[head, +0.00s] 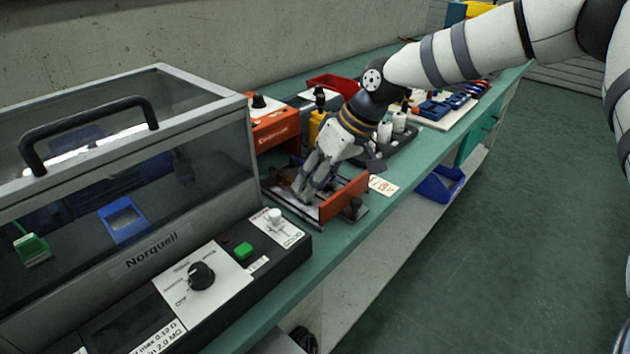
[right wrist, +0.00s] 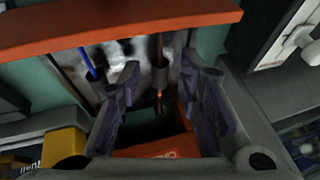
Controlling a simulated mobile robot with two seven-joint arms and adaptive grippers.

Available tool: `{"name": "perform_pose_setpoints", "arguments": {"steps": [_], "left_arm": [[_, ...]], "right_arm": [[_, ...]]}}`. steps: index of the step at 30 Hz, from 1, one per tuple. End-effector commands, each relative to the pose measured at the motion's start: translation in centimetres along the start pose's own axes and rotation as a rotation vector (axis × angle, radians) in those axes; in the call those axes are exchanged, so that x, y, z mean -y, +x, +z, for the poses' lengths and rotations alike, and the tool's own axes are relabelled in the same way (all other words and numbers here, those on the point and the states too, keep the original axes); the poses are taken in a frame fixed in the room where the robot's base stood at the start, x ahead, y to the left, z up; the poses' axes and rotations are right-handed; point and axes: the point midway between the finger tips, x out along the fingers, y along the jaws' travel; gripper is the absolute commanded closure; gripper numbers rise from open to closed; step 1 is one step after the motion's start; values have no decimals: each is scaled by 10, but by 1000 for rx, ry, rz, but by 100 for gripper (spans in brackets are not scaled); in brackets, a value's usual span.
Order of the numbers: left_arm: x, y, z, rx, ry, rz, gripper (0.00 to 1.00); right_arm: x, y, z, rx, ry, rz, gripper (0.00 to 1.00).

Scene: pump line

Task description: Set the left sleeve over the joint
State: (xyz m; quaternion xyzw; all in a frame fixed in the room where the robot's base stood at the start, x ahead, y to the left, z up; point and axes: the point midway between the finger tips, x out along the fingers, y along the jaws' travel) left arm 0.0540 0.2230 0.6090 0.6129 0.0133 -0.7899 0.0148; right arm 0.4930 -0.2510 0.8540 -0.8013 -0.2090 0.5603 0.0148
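My right gripper (head: 308,190) reaches down into a small orange-ended fixture (head: 345,196) on the bench. In the right wrist view its fingers (right wrist: 160,76) stand apart, open. A dark grey sleeve (right wrist: 160,77) shows in the gap between the fingertips, on a brown wire (right wrist: 159,46) with bare copper showing below it. I cannot tell whether a finger touches the sleeve. A blue wire (right wrist: 89,62) runs to the left of it, its lower end partly hidden by the left finger. The joint is not clear. My left gripper is not in view.
A clear-lidded Norquell machine (head: 150,263) with a black handle stands close on the left. An orange box (head: 275,128) with a black knob and a red bin (head: 335,84) stand behind the fixture. A small label card (head: 383,186) lies to its right.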

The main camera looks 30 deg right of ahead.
Motion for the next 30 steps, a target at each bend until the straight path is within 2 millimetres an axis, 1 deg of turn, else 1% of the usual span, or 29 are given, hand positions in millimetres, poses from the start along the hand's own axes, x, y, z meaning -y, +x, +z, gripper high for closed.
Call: {"name": "perform_pose_setpoints", "arguments": {"steps": [1, 2, 3, 4, 11, 16, 18, 21, 29, 30], "left_arm": [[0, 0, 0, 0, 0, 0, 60], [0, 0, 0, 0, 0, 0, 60], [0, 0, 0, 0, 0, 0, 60], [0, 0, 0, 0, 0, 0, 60], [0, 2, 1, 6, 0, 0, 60], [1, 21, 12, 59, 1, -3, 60], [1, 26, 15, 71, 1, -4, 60], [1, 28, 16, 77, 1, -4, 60], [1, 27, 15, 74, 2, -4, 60], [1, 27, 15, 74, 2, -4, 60]], "right_arm": [[0, 0, 0, 0, 0, 0, 82], [0, 0, 0, 0, 0, 0, 89], [0, 0, 0, 0, 0, 0, 98], [0, 0, 0, 0, 0, 0, 100], [-1, 2, -2, 3, 1, 1, 100], [-5, 19, -26, 10, 4, 4, 100], [-4, 22, -35, 8, 3, 3, 100], [-2, 22, -43, 4, 2, 1, 100], [0, 19, -45, 2, 0, 0, 100], [0, 19, -45, 2, 0, 0, 82]]}}
